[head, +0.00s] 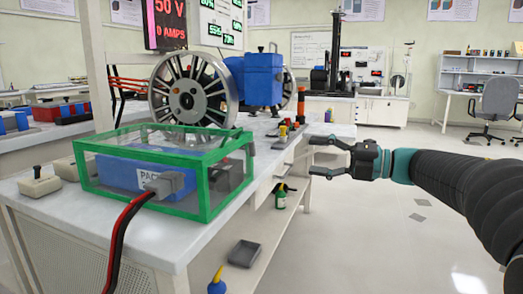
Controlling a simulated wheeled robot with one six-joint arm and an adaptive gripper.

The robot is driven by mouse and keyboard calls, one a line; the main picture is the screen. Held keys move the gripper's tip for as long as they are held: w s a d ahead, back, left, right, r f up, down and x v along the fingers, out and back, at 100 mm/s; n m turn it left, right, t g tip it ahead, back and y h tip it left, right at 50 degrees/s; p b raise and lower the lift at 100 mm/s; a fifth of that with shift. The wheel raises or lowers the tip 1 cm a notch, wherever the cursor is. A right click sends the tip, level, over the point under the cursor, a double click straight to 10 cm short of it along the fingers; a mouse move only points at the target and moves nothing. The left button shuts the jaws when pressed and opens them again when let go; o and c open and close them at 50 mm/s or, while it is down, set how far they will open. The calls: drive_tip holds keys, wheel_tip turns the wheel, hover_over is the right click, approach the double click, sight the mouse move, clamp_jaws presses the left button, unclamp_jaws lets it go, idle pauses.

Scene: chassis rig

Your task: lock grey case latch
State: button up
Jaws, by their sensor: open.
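A clear case with a green frame (207,195) stands on the near end of the white workbench (150,232). A blue pack (120,174) with a partly hidden label sits inside it. A grey block-shaped fitting (163,184) shows at the case front, with red and black cables running down from it. A small dark grey piece (251,149) is at the case's far right corner. I cannot tell which grey part is the latch, or its state. My gripper (315,156) is open and empty, right of the case and apart from it, with its fingers pointing left.
A spoked wheel (190,90) with a blue motor block (262,80) stands behind the case. Small levers (284,132) line the bench's right edge. The floor to the right is clear up to a grey chair (496,105).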

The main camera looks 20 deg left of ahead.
sight(252, 149)
drive_tip(key=a, duration=1.4)
drive_tip(key=shift+w, duration=0.35)
drive_tip(key=c, duration=1.1)
drive_tip(key=m+p, duration=0.2)
drive_tip(key=p, duration=0.1)
drive_tip(key=shift+d, duration=0.1)
drive_tip(key=shift+c, duration=0.2)
